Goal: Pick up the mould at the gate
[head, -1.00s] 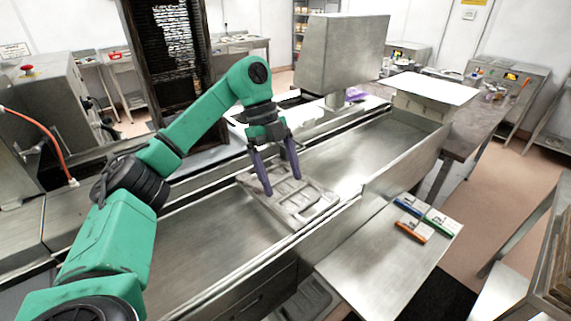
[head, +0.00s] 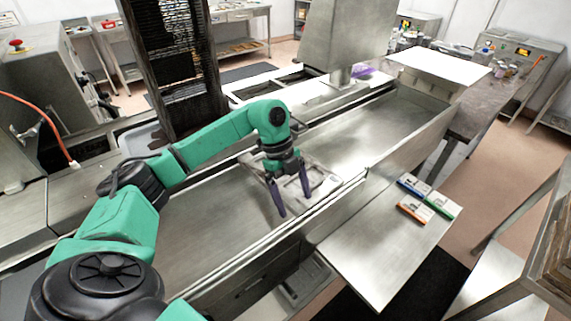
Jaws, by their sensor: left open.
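The mould (head: 322,184) is a flat grey tray with shallow hollows. It lies on the steel conveyor channel (head: 205,232), against the near side rail. My left gripper (head: 294,204) has two purple fingers, spread apart and pointing down. It is over the left part of the mould and hides some of it. Nothing shows between the fingers. Whether the fingertips touch the mould, I cannot tell. My right gripper is not in view.
A steel side table (head: 385,245) in front of the channel holds several small boxes with blue, green and orange edges (head: 414,211). A grey machine housing (head: 345,38) stands behind the channel. The channel is bare to the left and right of the mould.

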